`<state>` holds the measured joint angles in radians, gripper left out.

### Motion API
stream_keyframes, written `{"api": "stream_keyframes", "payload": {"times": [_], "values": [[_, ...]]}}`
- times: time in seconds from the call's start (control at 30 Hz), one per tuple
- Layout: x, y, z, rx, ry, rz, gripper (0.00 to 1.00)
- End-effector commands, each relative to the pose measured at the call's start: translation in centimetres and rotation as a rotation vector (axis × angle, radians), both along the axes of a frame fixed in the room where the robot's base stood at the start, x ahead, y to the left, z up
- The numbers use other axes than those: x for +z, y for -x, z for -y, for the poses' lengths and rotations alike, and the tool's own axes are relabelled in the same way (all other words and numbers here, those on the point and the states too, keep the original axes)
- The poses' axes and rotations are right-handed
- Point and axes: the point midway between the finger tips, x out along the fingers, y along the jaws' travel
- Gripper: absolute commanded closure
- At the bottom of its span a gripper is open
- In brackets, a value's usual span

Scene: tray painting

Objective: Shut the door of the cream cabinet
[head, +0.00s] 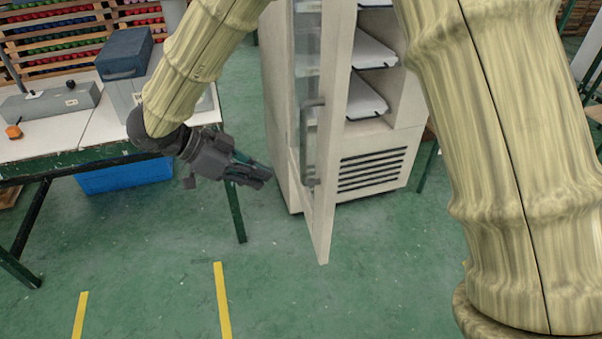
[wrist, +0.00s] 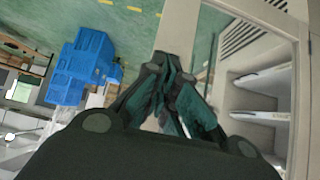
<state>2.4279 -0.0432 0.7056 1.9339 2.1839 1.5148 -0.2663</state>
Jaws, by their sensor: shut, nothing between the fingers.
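The cream cabinet (head: 378,136) stands at the centre back in the head view. Its glass door (head: 338,90) is open, swung out toward me and seen nearly edge-on, with a grey bar handle (head: 308,140). Trays on shelves show inside. My gripper (head: 266,178) is shut and empty, to the left of the door at about the height of the handle's lower end. In the wrist view my gripper (wrist: 172,62) is in front of the pale door frame (wrist: 178,28); the cabinet's shelves (wrist: 260,116) show at the right. I cannot tell whether the fingers touch the door.
A table (head: 62,142) with a blue-grey box (head: 124,54) and a grey tool stands at the left, close to my forearm. A blue bin (head: 125,176) is under it. The green floor (head: 390,270) before the cabinet is clear, with yellow tape strips (head: 222,300).

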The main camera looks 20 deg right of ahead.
Motion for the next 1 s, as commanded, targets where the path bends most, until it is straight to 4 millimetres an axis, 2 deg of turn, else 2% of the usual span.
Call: {"api": "stream_keyframes", "payload": {"times": [0.13,0.27,0.77,1.0], "values": [[-0.3,0.1,0.4,-0.004,-0.001,-0.001,1.0],[-1.2,0.2,1.7,-0.008,0.0,-0.002,1.0],[-6.8,0.5,7.7,-0.007,0.001,-0.003,1.0],[-6.6,0.6,10.5,-0.005,-0.001,0.0,1.0]]}}
